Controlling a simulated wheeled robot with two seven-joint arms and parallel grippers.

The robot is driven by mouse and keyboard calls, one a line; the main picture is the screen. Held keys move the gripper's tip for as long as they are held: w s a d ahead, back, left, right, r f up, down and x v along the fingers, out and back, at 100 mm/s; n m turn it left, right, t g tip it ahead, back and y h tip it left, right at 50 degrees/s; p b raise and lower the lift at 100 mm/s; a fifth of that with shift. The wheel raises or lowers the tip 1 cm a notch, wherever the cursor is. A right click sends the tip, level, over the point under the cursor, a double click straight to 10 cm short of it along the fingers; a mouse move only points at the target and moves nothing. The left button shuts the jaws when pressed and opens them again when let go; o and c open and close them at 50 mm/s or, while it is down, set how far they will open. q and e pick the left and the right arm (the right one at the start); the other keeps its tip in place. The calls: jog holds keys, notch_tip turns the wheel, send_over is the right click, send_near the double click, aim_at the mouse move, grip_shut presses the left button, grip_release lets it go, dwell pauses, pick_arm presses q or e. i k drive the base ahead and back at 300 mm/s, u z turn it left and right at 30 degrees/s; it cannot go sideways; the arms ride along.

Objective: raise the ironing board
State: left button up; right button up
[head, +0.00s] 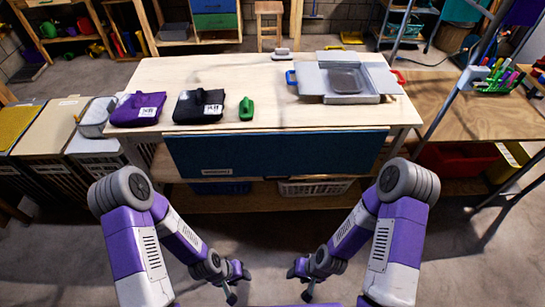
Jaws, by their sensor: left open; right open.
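The ironing board (285,152) appears to be the dark blue panel hanging down along the front of the wooden worktable, with a small pale label (217,171) at its lower left. Its face is towards me and it hangs below the table top. My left gripper (239,284) is open and empty, low in front of the table and left of centre. My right gripper (299,284) is open and empty, low and right of centre. Both are on my side of the panel, apart from it. Nothing covers the panel's face.
The worktable top (240,78) holds a purple pouch (138,108), a black pouch (198,105), a green object (246,108) and a grey tray-like device (345,82). Baskets (315,187) sit on the lower shelf. Bins (95,150) stand left, a workbench (470,115) right. Floor before the table is clear.

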aim_at(288, 152)
jog(key=k, duration=0.6)
jog(key=u, duration=0.4)
jog(key=i, duration=1.55)
jog(key=z, duration=0.45)
